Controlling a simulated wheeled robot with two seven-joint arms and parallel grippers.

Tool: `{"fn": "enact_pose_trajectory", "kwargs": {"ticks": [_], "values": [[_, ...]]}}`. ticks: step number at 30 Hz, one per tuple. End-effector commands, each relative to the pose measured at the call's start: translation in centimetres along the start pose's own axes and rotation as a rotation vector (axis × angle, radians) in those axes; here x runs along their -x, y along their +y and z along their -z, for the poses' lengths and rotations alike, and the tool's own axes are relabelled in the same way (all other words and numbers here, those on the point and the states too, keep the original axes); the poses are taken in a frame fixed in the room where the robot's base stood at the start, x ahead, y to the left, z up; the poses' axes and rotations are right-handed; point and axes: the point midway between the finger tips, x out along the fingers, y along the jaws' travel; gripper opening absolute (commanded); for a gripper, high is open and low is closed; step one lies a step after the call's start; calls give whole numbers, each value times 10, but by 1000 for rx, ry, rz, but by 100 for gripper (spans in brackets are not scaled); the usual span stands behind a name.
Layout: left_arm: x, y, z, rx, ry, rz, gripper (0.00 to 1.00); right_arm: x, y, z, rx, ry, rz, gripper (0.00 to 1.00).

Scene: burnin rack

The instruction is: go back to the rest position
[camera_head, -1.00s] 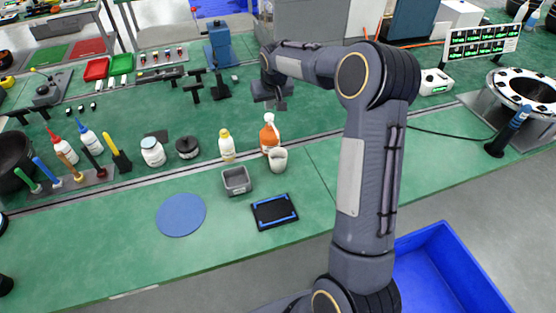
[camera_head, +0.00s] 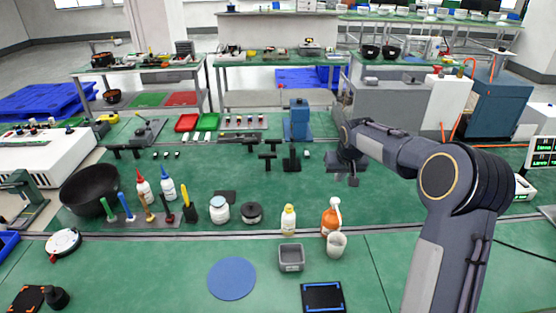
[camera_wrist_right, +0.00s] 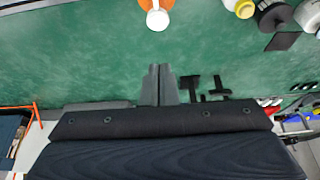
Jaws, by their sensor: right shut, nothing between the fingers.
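My right gripper (camera_head: 342,170) is in the air over the green bench (camera_head: 385,215), toward its back right part, with the arm reaching in from the right. In the right wrist view its two fingers (camera_wrist_right: 158,84) lie side by side, shut and empty. An orange spray bottle (camera_head: 331,217) and a white cup (camera_head: 336,244) stand nearer me than the gripper. My left gripper is not in view.
A grey bin (camera_head: 291,257), a blue disc (camera_head: 231,279) and a black-and-blue tray (camera_head: 323,297) lie at the bench front. Bottles, jars and a tool holder stand left. Black T-shaped pieces (camera_head: 268,158) and a blue press (camera_head: 298,122) stand left of the gripper.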

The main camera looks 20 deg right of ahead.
Motion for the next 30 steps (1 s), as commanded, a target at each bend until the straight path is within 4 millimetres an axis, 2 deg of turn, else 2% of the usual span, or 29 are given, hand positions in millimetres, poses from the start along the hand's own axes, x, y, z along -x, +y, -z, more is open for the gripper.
{"fn": "enact_pose_trajectory", "kwargs": {"ticks": [4,8,11,12,14,18,21,24,27,30], "values": [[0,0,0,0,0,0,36,14,-1,-6,-3,3,14,0],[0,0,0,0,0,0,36,57,-5,-35,-9,11,63,0],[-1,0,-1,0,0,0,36,100,-12,-76,-15,15,123,0],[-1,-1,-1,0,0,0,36,115,-16,-96,-15,16,148,0],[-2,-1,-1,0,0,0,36,136,-22,-126,-16,19,185,0],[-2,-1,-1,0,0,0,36,171,-37,-203,-13,25,270,0],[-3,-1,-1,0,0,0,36,183,-49,-257,-9,28,325,0],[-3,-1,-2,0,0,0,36,187,-60,-303,-6,32,371,0],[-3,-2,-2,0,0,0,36,185,-69,-335,-2,33,402,0],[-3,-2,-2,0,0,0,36,183,-74,-353,-1,33,420,0]]}}
